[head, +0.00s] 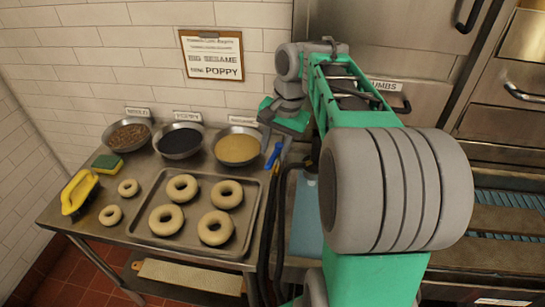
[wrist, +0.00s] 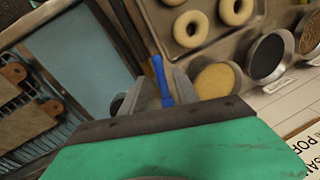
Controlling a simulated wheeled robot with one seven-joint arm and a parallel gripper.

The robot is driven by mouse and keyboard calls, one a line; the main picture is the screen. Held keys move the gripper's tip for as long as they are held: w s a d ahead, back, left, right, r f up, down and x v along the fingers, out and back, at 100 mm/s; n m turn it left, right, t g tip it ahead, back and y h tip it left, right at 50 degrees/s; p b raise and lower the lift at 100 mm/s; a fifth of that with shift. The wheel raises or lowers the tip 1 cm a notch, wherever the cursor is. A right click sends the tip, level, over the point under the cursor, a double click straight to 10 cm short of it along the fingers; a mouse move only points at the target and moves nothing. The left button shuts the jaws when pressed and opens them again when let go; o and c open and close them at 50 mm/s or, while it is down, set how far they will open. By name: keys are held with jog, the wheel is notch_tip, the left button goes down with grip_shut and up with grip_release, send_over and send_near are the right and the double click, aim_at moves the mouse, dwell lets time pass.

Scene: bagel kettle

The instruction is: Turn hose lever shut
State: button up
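The blue hose lever (head: 273,156) stands at the right edge of the prep table, above the dark hoses (head: 270,215). It also shows in the wrist view (wrist: 160,76), where it runs between my two grey fingers. My gripper (wrist: 162,90) is open, with a finger on either side of the lever and gaps visible between. In the head view my gripper (head: 272,142) points down at the lever, and its fingers are partly hidden behind its green body. I cannot tell whether either finger touches the lever.
A tray (head: 152,238) of bagels lies left of the lever. The sesame bowl (head: 238,147) and poppy bowl (head: 180,141) stand behind it, close to my gripper. A blue water surface (wrist: 75,55) lies on the lever's other side. A tiled wall (head: 100,65) is behind.

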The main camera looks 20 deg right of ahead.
aim_at(274, 160)
jog(key=f, duration=0.2)
jog(key=shift+w+a+f, duration=0.15)
jog(key=shift+w+f, duration=0.05)
jog(key=shift+f, duration=0.1)
jog(key=shift+c, duration=0.6)
grip_shut()
dwell(0.6)
